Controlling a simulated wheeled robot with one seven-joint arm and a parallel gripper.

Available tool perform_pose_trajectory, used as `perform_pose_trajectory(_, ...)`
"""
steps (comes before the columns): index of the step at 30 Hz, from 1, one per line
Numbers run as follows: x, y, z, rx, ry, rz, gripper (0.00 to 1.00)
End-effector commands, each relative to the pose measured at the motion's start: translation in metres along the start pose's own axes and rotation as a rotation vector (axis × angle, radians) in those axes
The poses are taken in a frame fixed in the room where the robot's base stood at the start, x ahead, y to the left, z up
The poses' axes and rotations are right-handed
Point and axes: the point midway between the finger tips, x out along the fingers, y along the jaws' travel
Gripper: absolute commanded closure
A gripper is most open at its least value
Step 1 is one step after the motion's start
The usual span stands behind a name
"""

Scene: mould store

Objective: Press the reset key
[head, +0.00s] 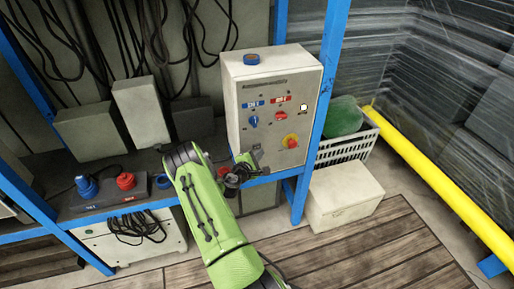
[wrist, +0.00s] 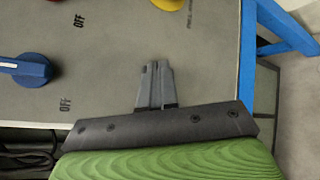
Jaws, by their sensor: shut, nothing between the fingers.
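The grey control box (head: 275,110) stands on the blue rack. Its front has a white square key (head: 304,106), a blue knob (head: 253,121), a red knob (head: 282,115) and a red-and-yellow button (head: 290,140). I cannot read which is marked reset. My gripper (head: 245,163) is at the lower left of the panel, below the white key. In the wrist view my gripper (wrist: 157,72) is shut and empty over bare panel. The blue knob (wrist: 27,69) is to its left and the yellow edge (wrist: 167,4) above. Contact with the panel cannot be told.
A blue post (head: 322,95) runs up close to the panel's right side. A white crate (head: 350,143) with a green bundle stands to the right. Blue and red plugs (head: 125,181) stand on the shelf at left.

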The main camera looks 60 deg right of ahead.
Motion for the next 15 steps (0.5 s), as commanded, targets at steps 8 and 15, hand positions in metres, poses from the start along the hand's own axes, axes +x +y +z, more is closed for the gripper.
perform_pose_trajectory(8,0.0006,0.0004,-0.0004,0.000,0.000,0.000,1.00)
perform_pose_trajectory(15,0.0061,0.0041,-0.0045,0.000,0.000,0.001,1.00)
